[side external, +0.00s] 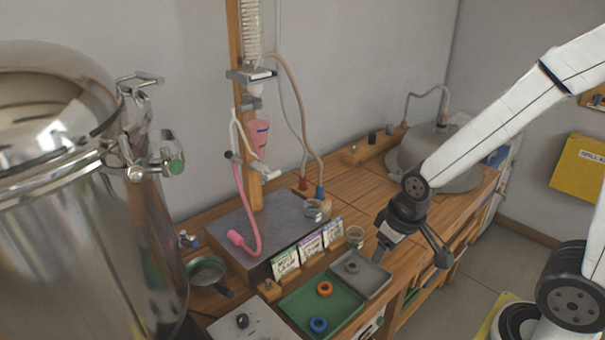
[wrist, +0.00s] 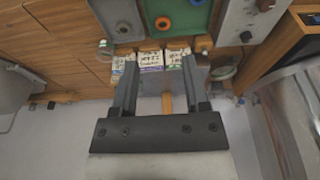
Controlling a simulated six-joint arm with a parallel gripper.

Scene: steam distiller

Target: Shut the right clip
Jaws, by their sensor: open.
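A shiny steel vessel (side external: 80,240) with a domed lid (side external: 50,90) stands large at the left of the side view. Metal clip hardware shows on its rim: an upper clip (side external: 142,82) and a lower clip with a green-tipped end (side external: 174,165). I cannot tell for sure which of these is the right clip, or whether either is latched. My gripper (side external: 412,250) is open and empty, far to the right of the vessel, above the bench's front edge. The wrist view shows its two fingers (wrist: 157,75) spread apart, with no clip between them.
A green tray (side external: 345,303) with orange and blue rings and a grey tray (side external: 378,275) lie on the wooden bench near my gripper. Small labelled packets (side external: 310,249) stand beside them. A column with a pink tube (side external: 243,195) rises behind. A metal dome (side external: 420,150) sits at the back.

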